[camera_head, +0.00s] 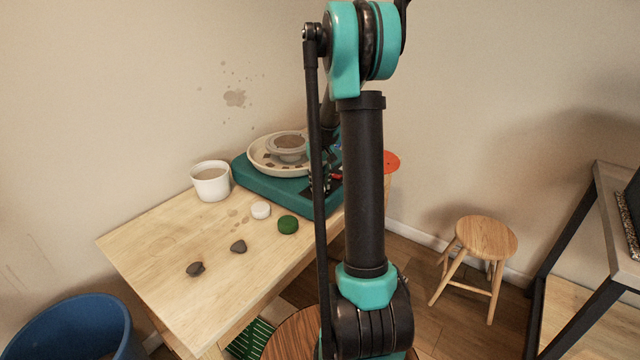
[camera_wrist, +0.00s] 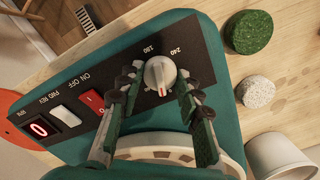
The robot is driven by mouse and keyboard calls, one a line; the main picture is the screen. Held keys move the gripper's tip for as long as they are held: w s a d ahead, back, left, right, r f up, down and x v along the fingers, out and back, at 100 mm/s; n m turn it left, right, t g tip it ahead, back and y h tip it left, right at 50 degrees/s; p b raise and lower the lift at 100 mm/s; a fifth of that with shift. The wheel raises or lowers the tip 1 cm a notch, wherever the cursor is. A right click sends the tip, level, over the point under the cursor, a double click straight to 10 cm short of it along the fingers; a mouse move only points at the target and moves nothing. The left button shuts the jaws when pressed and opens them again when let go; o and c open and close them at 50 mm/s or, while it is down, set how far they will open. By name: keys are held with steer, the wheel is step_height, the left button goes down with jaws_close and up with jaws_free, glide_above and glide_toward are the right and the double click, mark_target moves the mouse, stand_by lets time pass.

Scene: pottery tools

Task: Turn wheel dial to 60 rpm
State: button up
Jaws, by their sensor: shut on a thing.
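The teal pottery wheel (camera_head: 262,187) stands at the far end of the wooden table in the head view. Its light grey dial (camera_wrist: 160,72) is on the black control panel in the wrist view. The numbers 180 and 240 show above the dial; the other markings are hidden. A small red mark shows at the dial's lower edge. My gripper (camera_wrist: 157,78) has a finger on each side of the dial and is shut on it. The red display (camera_wrist: 40,129) appears to read 0. The dial is hidden by my arm in the head view.
A red rocker switch (camera_wrist: 91,101) and a white switch (camera_wrist: 66,118) sit beside the dial. A green sponge (camera_head: 288,224), a white round piece (camera_head: 261,210), a white pot (camera_head: 210,181) and two dark lumps (camera_head: 238,247) are on the table. A stool (camera_head: 486,238) stands right.

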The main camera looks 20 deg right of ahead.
mark_target(320, 184)
steer(key=m, duration=0.4)
steer(key=shift+m, duration=0.3)
steer(key=m, duration=0.4)
steer(key=shift+m, duration=0.4)
steer(key=o, duration=1.2)
steer(key=shift+c, duration=0.2)
step_height(320, 184, up, 12)
